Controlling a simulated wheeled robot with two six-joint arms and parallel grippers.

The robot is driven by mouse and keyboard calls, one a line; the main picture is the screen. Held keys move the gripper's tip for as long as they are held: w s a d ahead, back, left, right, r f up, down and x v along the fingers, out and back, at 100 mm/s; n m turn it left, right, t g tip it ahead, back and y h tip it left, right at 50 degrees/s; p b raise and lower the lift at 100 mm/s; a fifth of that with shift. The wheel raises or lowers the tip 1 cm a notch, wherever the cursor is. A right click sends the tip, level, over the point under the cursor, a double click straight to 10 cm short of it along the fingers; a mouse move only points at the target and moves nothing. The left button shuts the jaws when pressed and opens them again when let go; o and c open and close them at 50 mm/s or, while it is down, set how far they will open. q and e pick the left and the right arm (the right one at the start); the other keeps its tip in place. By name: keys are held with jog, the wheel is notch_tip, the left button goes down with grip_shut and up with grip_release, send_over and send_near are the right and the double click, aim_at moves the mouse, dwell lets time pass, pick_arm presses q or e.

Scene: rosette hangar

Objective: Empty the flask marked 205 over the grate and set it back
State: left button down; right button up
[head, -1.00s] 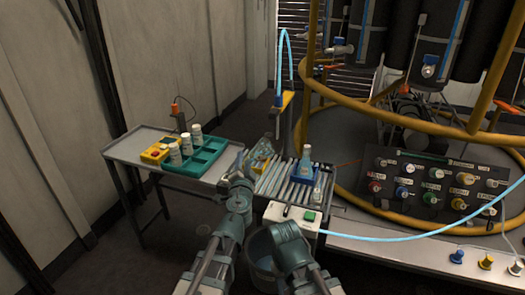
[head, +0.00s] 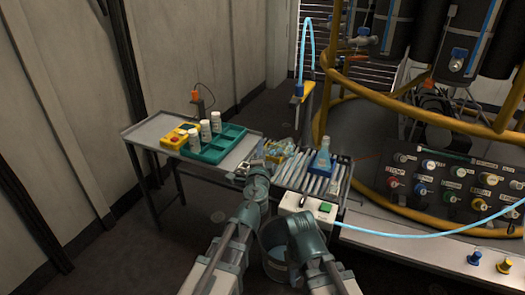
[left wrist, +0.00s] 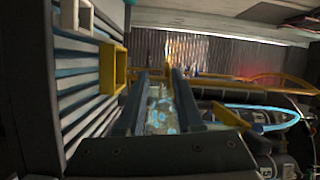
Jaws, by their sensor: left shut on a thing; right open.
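My left gripper (head: 258,166) is shut on a clear glass flask (left wrist: 162,112) at the left side of the slatted grate (head: 338,180). In the left wrist view the flask lies between the two fingers, with pale blue glints; its marking cannot be read. In the head view it is partly hidden and blends with a yellow holder (head: 279,149). Another flask with bluish contents (head: 322,158) stands upright in a blue holder on the grate.
A metal side table (head: 150,133) left of the grate carries a green tray (head: 230,136) with white bottles and a yellow box with a red button (head: 173,139). A white box with a green button (head: 322,209) sits at the grate's front. A bucket (head: 272,262) stands below.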

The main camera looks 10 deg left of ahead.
pick_arm(q)
jog(key=m, duration=0.7)
jog(key=shift+a+r+m, duration=0.25)
jog(key=shift+m, duration=0.15)
notch_tip(320, 180, up, 6)
jog(key=m+p, duration=0.6)
jog(key=m, duration=0.3)
jog(key=shift+f, duration=0.15)
jog(key=shift+d+r+m+p, duration=0.1)
jog(key=shift+r+m+p, duration=0.45)
jog(key=shift+m, duration=0.3)
jog(key=shift+d+r+m+p, duration=0.1)
jog(key=shift+r+m+p, duration=0.35)
jog(key=shift+m, duration=0.4)
jog(key=shift+w+f, duration=0.1)
jog(key=w+d+m+h, duration=0.3)
jog(key=w+h, duration=0.3)
jog(key=w, duration=0.5)
jog(key=shift+r+m+g+p, duration=0.3)
jog(key=shift+m+g+p, duration=0.1)
jog(key=shift+m, duration=0.1)
